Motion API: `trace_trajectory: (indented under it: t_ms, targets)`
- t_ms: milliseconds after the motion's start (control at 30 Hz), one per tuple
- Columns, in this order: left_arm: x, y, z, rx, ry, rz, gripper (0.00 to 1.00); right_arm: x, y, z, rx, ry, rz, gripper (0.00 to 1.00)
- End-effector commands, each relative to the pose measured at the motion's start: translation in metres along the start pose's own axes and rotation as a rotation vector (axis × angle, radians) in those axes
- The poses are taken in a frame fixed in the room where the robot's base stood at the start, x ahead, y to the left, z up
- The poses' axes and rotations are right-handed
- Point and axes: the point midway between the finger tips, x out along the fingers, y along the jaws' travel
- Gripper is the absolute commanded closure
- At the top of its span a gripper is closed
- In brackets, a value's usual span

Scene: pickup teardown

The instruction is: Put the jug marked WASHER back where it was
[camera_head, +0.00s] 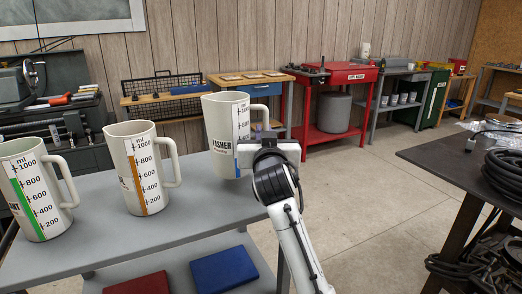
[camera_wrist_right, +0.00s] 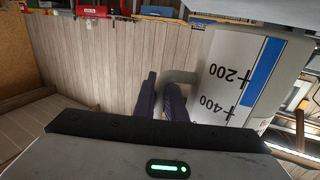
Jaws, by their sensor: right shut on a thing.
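The WASHER jug (camera_head: 222,108) is pale, with a blue level stripe, and its label is partly cut off from sight. It is upright at the far right end of the grey table (camera_head: 190,208); I cannot tell whether its base touches the top. In the right wrist view the fingers (camera_wrist_right: 162,98) are shut at the handle (camera_wrist_right: 180,77), beside the jug's scale (camera_wrist_right: 232,78). My left gripper is not in view.
A jug with an orange stripe (camera_head: 133,165) stands left of the WASHER jug, and one with a green stripe (camera_head: 25,190) further left. Red (camera_head: 140,285) and blue (camera_head: 224,270) flat items lie on the lower shelf. A dark table (camera_head: 440,155) with black hose is at right.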

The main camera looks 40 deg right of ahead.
Motion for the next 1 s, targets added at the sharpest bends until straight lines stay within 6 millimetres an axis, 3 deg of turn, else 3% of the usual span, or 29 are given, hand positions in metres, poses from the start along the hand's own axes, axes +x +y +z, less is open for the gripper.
trace_trajectory:
  t_ms: [300, 667, 700, 800, 1000]
  targets:
    - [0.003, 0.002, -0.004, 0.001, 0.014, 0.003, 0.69, 0.000, 0.000, 0.035, 0.001, 0.003, -0.002, 1.00]
    - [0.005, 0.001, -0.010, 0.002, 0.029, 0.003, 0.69, 0.000, 0.000, 0.039, 0.003, 0.004, -0.001, 1.00]
    - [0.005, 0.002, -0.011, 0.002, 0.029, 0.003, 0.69, 0.000, 0.001, 0.040, 0.000, -0.001, 0.000, 0.84]
    - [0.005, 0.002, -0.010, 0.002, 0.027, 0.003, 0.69, 0.000, 0.001, 0.040, 0.000, -0.001, 0.000, 0.71]
    - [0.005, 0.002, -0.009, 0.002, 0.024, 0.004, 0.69, 0.000, 0.000, 0.039, 0.000, 0.000, -0.001, 0.71]
